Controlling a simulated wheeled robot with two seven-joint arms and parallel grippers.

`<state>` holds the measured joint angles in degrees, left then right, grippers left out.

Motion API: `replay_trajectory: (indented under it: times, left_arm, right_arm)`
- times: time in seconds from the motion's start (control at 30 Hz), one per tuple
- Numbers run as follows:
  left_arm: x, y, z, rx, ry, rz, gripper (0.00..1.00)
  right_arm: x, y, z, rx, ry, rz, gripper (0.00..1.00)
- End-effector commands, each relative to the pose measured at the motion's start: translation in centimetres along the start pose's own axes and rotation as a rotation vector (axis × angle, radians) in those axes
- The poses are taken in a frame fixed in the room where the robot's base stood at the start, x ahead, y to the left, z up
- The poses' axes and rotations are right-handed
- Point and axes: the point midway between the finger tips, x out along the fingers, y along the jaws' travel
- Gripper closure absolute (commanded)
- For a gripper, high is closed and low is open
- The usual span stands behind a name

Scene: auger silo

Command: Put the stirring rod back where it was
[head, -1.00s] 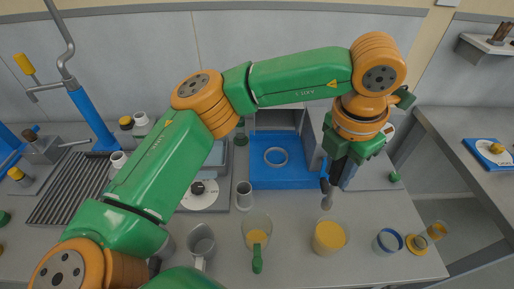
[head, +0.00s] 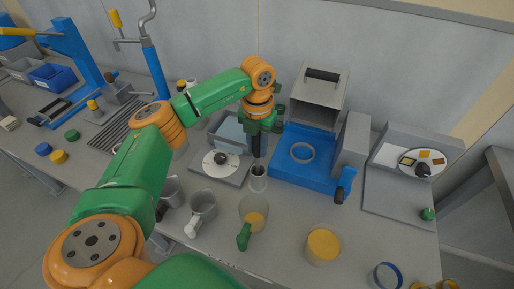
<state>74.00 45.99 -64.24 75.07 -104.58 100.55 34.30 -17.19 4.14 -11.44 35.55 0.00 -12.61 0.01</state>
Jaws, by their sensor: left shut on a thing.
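My left gripper (head: 257,151) is shut on the stirring rod, a thin dark grey rod pointing down. The gripper hangs straight above a small grey cylindrical holder (head: 258,184) on the bench. The rod's lower end is at the holder's mouth; I cannot tell how far inside it is. The jaws hide most of the rod. A glass beaker with yellow contents (head: 323,246) stands to the right and nearer. My right gripper is not in view.
A dial plate (head: 220,163) lies behind left, and a blue machine (head: 300,176) stands behind right.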

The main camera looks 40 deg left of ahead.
Motion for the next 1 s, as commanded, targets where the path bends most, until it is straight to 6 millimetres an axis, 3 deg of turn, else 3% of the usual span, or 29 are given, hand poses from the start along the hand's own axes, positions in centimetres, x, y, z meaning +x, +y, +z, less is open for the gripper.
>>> replay_trajectory:
  times: [0.13, 0.47, 0.5, 0.57, 0.87, 1.0]
  left_arm:
    - [1.7, 0.0, 0.0, 0.000, 0.000, -0.001, 1.00]
    - [2.3, -0.1, 0.0, 0.001, -0.001, -0.001, 1.00]
    - [2.2, -0.1, 0.0, 0.001, -0.001, -0.001, 0.59]
    - [2.1, -0.1, 0.0, 0.001, -0.001, -0.001, 0.43]
    - [2.0, -0.1, 0.0, 0.001, -0.001, -0.001, 0.40]
    - [0.7, -0.1, 0.2, 0.001, -0.006, -0.004, 0.40]
  right_arm:
    - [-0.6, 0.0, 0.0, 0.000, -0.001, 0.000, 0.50]
    - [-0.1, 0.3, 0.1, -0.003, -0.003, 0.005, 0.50]
    - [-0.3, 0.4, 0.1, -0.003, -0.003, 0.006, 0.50]
    - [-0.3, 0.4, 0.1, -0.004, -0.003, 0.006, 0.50]
    - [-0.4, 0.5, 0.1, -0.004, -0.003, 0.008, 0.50]
    - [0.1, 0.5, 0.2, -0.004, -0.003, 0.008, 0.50]
